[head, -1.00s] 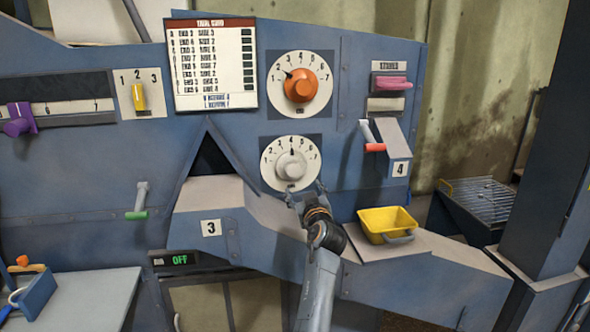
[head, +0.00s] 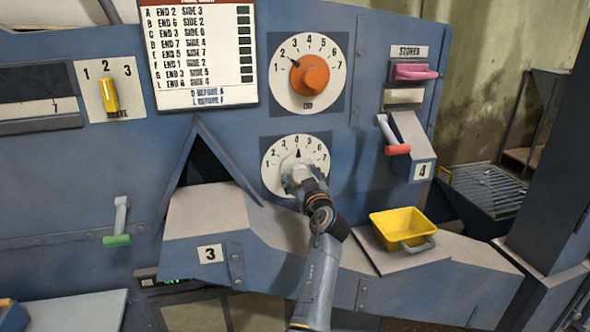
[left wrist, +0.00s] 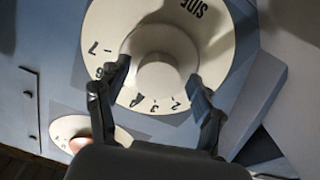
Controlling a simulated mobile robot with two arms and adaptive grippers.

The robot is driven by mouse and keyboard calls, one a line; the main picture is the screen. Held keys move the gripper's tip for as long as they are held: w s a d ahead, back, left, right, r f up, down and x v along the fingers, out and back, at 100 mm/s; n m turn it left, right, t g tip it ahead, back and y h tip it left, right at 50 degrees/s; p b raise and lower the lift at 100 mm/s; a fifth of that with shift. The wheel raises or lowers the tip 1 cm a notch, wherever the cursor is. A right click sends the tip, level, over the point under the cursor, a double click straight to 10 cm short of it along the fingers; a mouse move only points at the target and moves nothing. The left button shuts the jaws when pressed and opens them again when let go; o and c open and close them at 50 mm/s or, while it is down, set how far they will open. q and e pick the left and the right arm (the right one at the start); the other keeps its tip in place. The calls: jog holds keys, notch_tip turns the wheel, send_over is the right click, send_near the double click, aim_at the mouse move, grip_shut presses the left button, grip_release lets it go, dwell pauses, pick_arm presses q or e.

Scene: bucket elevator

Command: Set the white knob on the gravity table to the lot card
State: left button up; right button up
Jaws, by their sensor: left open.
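The white knob (head: 292,164) sits on a round dial numbered 1 to 7, below the orange knob; its dark pointer mark appears near 4. My left gripper (head: 295,180) is at this knob and covers its lower part. In the left wrist view the open fingers (left wrist: 160,71) stand on either side of the white knob (left wrist: 166,85), on the dial marked SIDE; contact cannot be told. The lot card (head: 200,55) lists lettered rows of END and SIDE numbers, with two BEFORE lines at the bottom. My right gripper is not in view.
The orange knob (head: 310,75) on the END dial points near 2. A yellow scoop-like tray (head: 402,230) rests on the ledge at right. A red-handled lever (head: 397,149), pink handle (head: 416,72), green-handled lever (head: 118,239) and yellow switch (head: 109,95) are on the panel.

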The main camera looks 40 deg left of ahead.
pick_arm(q)
jog(key=shift+d+r, duration=0.15)
jog(key=shift+d, duration=0.05)
jog(key=c, duration=1.2)
jog(key=shift+o, duration=0.2)
jog(key=shift+m+b, duration=0.6)
jog(key=shift+b, duration=0.15)
jog(key=shift+m+b, duration=0.35)
jog(key=shift+m, duration=1.55)
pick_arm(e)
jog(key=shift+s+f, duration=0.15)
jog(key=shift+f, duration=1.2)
pick_arm(q)
jog(key=shift+r, duration=0.1)
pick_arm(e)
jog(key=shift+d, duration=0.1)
pick_arm(q)
jog(key=o, duration=1.2)
jog(key=shift+c, duration=0.2)
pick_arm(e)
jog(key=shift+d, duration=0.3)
